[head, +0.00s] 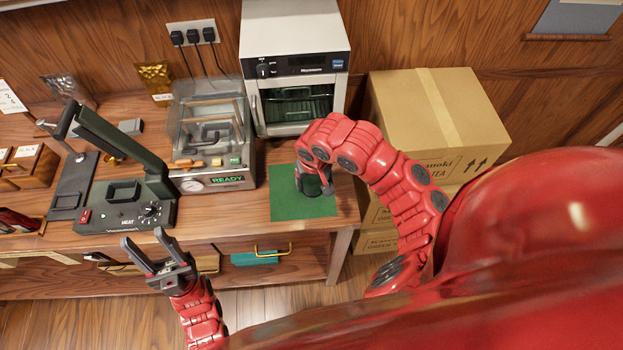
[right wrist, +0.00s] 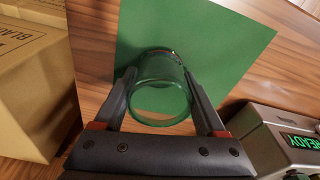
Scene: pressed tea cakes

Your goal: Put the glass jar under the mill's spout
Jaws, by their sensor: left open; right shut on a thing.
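The clear glass jar (right wrist: 158,100) is in the right wrist view, its round open mouth facing the camera and the green mat showing through it. My right gripper (right wrist: 162,82) is shut on it, one dark finger on each side. In the head view the right gripper (head: 316,186) is over the green mat (head: 288,208), with the jar mostly hidden. I cannot tell whether the jar touches the mat. My left gripper (head: 160,262) is open and empty in front of the table edge. I cannot make out a mill or spout in either view.
A sealer marked HEAT (head: 128,200) stands left on the table. A lidded machine reading READY (head: 213,160) is left of the mat, and an oven (head: 294,70) is behind it. Stacked cartons (head: 435,115) stand right. Bare tabletop (head: 345,205) shows right of the mat.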

